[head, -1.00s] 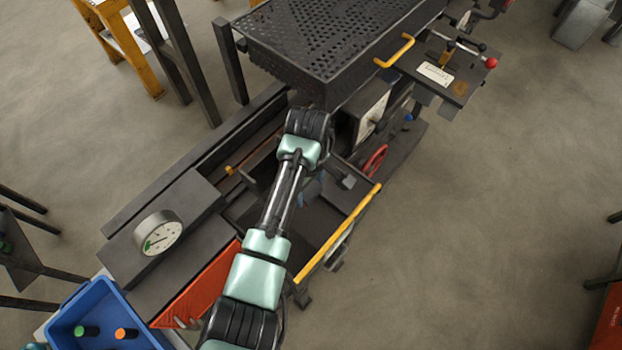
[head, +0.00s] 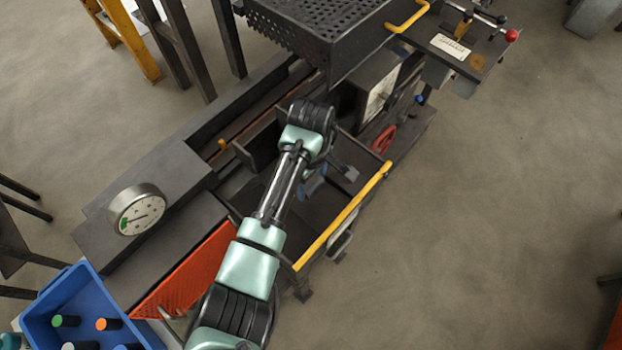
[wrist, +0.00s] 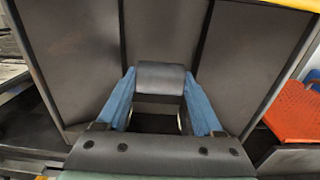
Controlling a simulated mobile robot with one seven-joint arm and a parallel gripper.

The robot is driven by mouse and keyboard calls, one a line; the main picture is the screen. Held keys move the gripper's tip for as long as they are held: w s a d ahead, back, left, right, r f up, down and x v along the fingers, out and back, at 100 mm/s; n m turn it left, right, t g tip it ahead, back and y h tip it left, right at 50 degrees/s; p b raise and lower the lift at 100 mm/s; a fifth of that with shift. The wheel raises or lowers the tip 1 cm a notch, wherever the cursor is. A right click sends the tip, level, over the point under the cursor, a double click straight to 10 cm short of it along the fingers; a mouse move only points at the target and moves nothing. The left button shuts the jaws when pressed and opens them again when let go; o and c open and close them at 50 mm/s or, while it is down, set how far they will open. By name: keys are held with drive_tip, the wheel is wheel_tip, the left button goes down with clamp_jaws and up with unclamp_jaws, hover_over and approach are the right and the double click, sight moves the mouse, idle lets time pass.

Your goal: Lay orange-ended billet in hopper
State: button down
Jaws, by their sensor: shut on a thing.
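My gripper (wrist: 160,88) has blue fingers shut on a dark, cylindrical billet (wrist: 160,76). The held billet's ends are not visible, so I cannot tell their colour. The gripper is over the dark hopper (head: 258,197) with the yellow front edge (head: 343,217); in the wrist view the hopper's grey panels (wrist: 245,50) lie around and beyond the billet. I cannot tell whether the billet touches them.
The bin also holds a green-ended billet (head: 66,321) and others. A dial gauge (head: 137,209) sits left of the hopper. An orange mesh panel (head: 187,272) lies between bin and hopper. A perforated black box (head: 310,22) and a red handwheel (head: 384,139) are beyond.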

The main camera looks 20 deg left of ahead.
unclamp_jaws()
wheel_tip(320, 180, up, 13)
drive_tip(key=p, duration=0.1)
idle(0.6)
idle(1.0)
